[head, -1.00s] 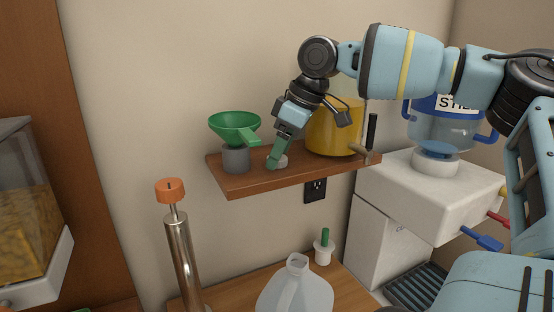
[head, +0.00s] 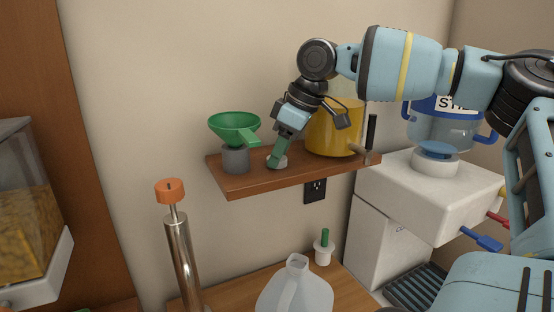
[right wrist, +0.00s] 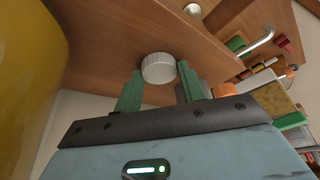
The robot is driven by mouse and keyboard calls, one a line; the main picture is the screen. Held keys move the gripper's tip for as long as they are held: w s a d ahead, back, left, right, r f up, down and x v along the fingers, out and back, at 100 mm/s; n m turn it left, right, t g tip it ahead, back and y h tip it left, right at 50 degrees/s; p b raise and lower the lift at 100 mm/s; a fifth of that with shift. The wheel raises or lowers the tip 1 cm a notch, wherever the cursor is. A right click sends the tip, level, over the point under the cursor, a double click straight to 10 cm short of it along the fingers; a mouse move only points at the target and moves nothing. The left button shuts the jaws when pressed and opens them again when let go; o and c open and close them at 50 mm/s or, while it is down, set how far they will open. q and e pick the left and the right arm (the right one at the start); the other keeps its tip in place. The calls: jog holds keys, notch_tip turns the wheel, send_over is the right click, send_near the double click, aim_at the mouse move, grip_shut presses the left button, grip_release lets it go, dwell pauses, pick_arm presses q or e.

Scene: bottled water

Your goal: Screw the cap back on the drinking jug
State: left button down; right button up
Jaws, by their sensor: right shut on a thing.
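The white cap (right wrist: 158,68) shows as a ribbed round disc between my two green fingers in the right wrist view. In the head view the cap (head: 283,163) sits at the wooden shelf's surface, partly hidden by a finger. My right gripper (head: 275,161) reaches down to it and is shut on it; the fingers also show in the right wrist view (right wrist: 159,80). The drinking jug (head: 310,292), pale and translucent with a handle, stands upright on the counter below the shelf. Its neck appears uncapped. My left gripper is not in view.
The wooden shelf (head: 310,176) also holds a green funnel (head: 234,126) on a grey container (head: 236,160) and an amber jar (head: 333,132). A metal cylinder with an orange top (head: 170,190) stands left of the jug. A white dispenser (head: 430,195) is at right.

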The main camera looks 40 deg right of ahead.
aim_at(269, 157)
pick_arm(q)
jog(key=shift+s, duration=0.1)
pick_arm(e)
jog(key=shift+r, duration=0.15)
jog(key=shift+c, duration=0.2)
